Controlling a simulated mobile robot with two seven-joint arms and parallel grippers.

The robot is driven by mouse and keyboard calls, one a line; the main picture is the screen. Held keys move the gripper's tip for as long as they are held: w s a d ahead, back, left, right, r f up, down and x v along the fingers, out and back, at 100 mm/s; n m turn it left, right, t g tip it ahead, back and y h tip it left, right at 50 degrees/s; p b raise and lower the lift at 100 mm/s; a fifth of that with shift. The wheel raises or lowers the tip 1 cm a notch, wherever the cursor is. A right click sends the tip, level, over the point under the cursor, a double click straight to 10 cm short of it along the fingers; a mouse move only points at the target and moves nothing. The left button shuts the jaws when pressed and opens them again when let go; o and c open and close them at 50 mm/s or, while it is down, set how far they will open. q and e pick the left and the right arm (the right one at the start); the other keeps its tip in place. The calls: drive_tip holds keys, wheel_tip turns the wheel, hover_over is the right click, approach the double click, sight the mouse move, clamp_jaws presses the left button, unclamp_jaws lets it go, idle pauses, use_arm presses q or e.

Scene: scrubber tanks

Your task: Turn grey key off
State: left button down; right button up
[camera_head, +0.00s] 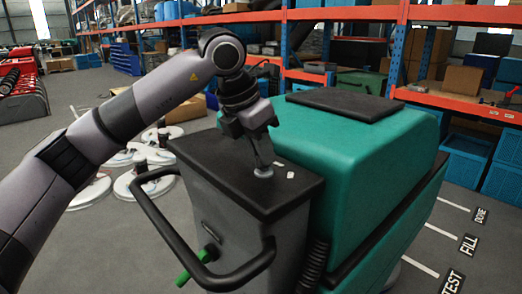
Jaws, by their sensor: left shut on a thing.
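The scrubber machine stands in the middle of the view, with a green tank (350,150) and a dark panel top (290,200) on its grey rear part. My left gripper (263,170) points down over the panel top. Its fingers are closed on a small grey key (263,173) that sits on the panel. The fingers hide most of the key, so I cannot tell which way it is turned. My right gripper is not in view.
A black looped handle (150,205) juts from the rear of the scrubber, with a green lever (193,262) below. Orange and blue shelving (400,45) with boxes stands behind. Floor labels FILL (468,245) and TEST (451,281) lie at the right. White round parts (145,180) lie at the left.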

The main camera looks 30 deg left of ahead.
use_arm(q)
drive_tip(key=shift+r+n, duration=0.1)
drive_tip(key=shift+n, duration=0.4)
drive_tip(key=c, duration=1.1)
unclamp_jaws()
drive_tip(key=shift+c, duration=0.2)
drive_tip(key=d+v, duration=0.1)
drive_tip(key=v, duration=0.6)
drive_tip(key=shift+a, duration=0.35)
drive_tip(key=shift+s, duration=0.1)
